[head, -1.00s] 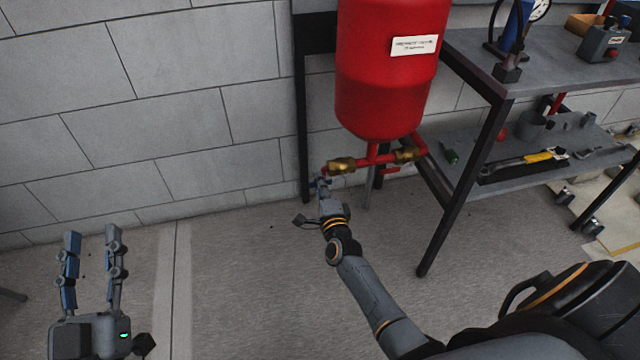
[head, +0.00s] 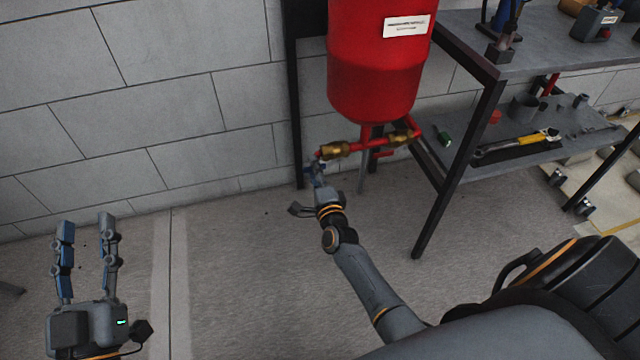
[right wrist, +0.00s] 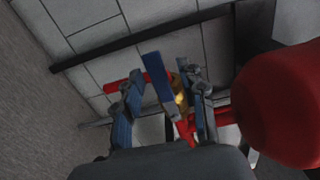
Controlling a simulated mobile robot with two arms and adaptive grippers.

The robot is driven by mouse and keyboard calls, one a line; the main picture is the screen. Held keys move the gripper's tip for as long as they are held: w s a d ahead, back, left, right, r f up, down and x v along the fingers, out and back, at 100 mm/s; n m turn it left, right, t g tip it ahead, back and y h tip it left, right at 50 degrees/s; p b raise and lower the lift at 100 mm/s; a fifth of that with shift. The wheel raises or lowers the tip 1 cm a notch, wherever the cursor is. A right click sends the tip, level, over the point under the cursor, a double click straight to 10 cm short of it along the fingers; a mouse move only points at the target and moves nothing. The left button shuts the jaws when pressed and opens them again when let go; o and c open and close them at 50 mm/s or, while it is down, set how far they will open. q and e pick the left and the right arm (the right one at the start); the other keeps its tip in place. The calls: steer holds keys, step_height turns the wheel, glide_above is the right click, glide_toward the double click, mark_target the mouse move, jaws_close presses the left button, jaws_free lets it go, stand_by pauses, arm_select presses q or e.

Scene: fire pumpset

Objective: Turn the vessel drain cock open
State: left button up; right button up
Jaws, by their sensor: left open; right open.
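The red vessel (head: 378,65) hangs above a red pipe with two brass valves. The left brass valve (head: 335,150) and the right brass valve (head: 400,137) sit below it; a short red lever (head: 384,154) shows under the pipe. I cannot tell for certain which is the drain cock. My right gripper (head: 314,170) is open, just below the left valve's outer end. In the right wrist view, brass (right wrist: 180,92) and a red bar (right wrist: 120,83) show behind and between its open fingers (right wrist: 168,100); contact is unclear. My left gripper (head: 84,228) is open and empty, far left.
A dark-framed bench (head: 465,155) stands to the right, its front leg near the pipe. Its lower shelf (head: 510,150) holds a yellow-handled wrench and other items. A block wall (head: 180,90) is behind. The floor between my grippers is clear.

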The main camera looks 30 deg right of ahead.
steer(key=v, duration=1.1)
steer(key=shift+a, duration=0.1)
